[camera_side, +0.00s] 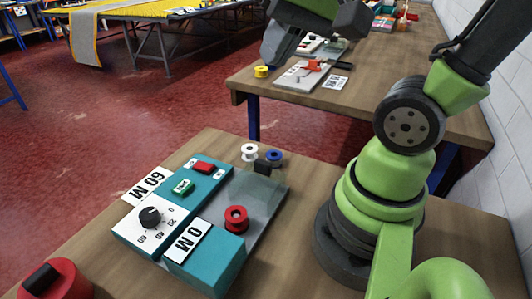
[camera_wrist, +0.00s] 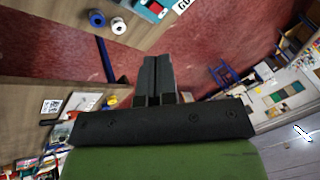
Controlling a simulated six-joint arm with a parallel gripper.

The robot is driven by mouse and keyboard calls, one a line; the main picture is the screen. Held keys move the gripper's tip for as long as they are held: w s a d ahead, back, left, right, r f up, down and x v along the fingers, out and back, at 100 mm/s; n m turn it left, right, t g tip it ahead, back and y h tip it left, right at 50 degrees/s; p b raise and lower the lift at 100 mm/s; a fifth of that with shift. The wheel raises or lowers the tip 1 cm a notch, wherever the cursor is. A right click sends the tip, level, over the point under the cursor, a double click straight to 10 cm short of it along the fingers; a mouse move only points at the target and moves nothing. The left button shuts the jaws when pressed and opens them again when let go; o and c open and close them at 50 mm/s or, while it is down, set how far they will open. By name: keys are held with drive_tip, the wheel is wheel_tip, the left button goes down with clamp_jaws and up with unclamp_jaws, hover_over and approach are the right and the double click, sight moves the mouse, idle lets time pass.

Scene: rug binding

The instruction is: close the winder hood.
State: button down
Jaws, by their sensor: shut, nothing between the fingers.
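The winder (camera_side: 205,262) is a teal machine on the near bench, with a black dial (camera_side: 150,217), a red button (camera_side: 203,167), a green button (camera_side: 182,187) and white labels. Its hood (camera_side: 258,194) looks like a clear grey pane at the right side, with a small black block (camera_side: 262,167) at its far edge. A red spool (camera_side: 236,219) sits by the pane. I cannot tell the hood's exact angle. My gripper (camera_side: 270,58) is high above and beyond the winder, apart from it. In the wrist view its dark fingers (camera_wrist: 157,72) are together and empty.
A white spool (camera_side: 249,152) and a blue spool (camera_side: 273,157) stand just beyond the hood. A second bench (camera_side: 365,75) behind carries a yellow spool (camera_side: 261,71) and a clamp board (camera_side: 300,77). Red floor lies between the benches. A white wall is at right.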

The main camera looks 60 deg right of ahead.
drive_tip(key=w+d+f+m+g+y, duration=0.2)
drive_tip(key=d+f+m+g, duration=0.1)
drive_tip(key=d+f+m, duration=0.35)
drive_tip(key=w+d+f+m+g+y, duration=0.1)
drive_tip(key=w+d+f+m+g, duration=0.15)
drive_tip(key=d+f+m, duration=0.4)
drive_tip(key=shift+w+a+f+n, duration=0.1)
drive_tip(key=shift+a+f+n, duration=0.25)
drive_tip(key=shift+a+f, duration=0.9)
drive_tip(key=shift+s+a+f+n, duration=0.1)
drive_tip(key=shift+a+f+n, duration=0.2)
drive_tip(key=shift+a+f, duration=1)
drive_tip(key=shift+w+a+f+n, duration=0.1)
drive_tip(key=shift+a+f+n, duration=0.35)
drive_tip(key=shift+f, duration=1.5)
hover_over(245, 193)
drive_tip(key=shift+a, duration=0.1)
